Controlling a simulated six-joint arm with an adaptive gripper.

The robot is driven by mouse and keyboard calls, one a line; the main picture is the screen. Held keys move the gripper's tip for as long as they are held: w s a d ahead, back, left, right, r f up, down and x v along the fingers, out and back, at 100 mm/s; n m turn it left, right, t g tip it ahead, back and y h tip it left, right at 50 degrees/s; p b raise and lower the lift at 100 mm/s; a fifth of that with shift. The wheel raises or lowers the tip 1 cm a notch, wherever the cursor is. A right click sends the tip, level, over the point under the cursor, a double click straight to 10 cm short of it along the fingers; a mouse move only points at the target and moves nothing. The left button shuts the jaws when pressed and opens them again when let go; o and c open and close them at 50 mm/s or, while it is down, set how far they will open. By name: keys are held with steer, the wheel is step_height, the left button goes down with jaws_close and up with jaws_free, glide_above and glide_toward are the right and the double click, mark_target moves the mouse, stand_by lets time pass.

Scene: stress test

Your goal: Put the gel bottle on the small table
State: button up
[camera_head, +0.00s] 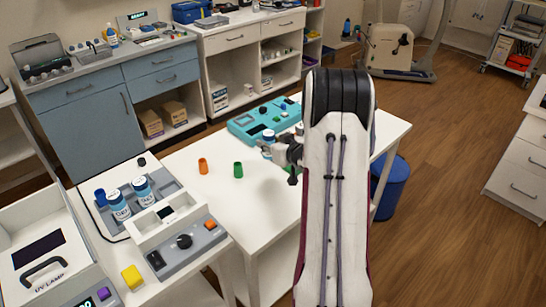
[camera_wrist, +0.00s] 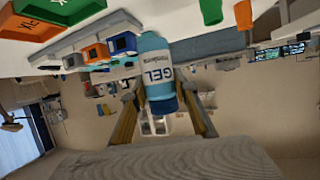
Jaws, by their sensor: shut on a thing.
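My gripper (camera_head: 288,152) is shut on the gel bottle (camera_wrist: 157,72), a blue bottle with a white label reading GEL, held between its two fingers in the wrist view. In the head view the bottle (camera_head: 267,143) shows partly at the gripper, over the white table (camera_head: 222,196) and close to the teal device (camera_head: 246,126). My arm hides part of this table. I cannot tell from the head view whether the bottle touches the table. Which table is the small one is not clear.
An orange cup (camera_head: 203,166) and a green cup (camera_head: 238,170) stand on the white table. Two similar bottles (camera_head: 143,191) stand in a grey tray at the left. A blue bin (camera_head: 390,190) is on the floor beside the table. The table's front part is clear.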

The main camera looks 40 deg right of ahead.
mark_target(269, 159)
steer(key=shift+f, duration=1.7)
steer(key=shift+f, duration=1.85)
steer(key=shift+f, duration=0.1)
steer(key=o, duration=1.2)
steer(key=shift+c, duration=0.2)
steer(key=v, duration=1.2)
